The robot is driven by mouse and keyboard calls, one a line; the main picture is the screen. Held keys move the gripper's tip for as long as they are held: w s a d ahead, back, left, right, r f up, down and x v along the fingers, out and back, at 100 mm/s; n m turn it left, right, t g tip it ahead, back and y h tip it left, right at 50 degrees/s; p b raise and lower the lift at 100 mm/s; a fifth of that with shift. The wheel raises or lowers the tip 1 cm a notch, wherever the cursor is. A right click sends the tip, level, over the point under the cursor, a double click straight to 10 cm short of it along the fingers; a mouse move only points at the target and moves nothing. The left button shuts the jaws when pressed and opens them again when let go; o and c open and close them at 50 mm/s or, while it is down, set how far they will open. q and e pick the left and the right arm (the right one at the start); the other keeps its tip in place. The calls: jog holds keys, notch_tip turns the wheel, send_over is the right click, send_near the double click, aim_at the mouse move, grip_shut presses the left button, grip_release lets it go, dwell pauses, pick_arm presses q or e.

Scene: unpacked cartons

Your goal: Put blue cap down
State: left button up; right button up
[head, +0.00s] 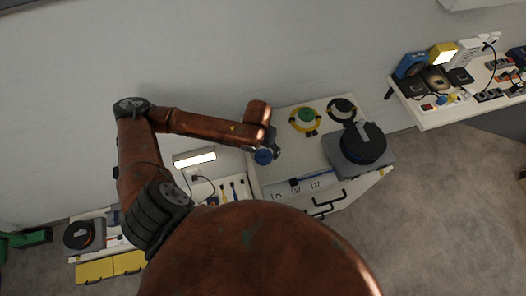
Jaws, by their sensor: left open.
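My left arm comes in from the left, and its gripper (273,150) is at the edge of the white cabinet top (285,165). The gripper is small in view, partly hidden by my own wrist, and open. A round blue cap (263,157) is right beside the fingers. I cannot tell whether it touches them or rests on the surface below. My right gripper is not in view.
A green disc with a yellow ring (305,116) and a black ring-shaped item (342,108) lie at the back of the cabinet top. A grey device with a black round top (361,145) stands at the right. A lit lamp (194,159) is at the left.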

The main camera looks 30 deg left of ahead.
aim_at(262, 159)
pick_arm(q)
notch_tip(262, 159, up, 7)
jog(key=p, duration=0.1)
jog(key=shift+s+r, duration=0.15)
jog(key=shift+s, duration=0.3)
jog(key=shift+s+d, duration=0.1)
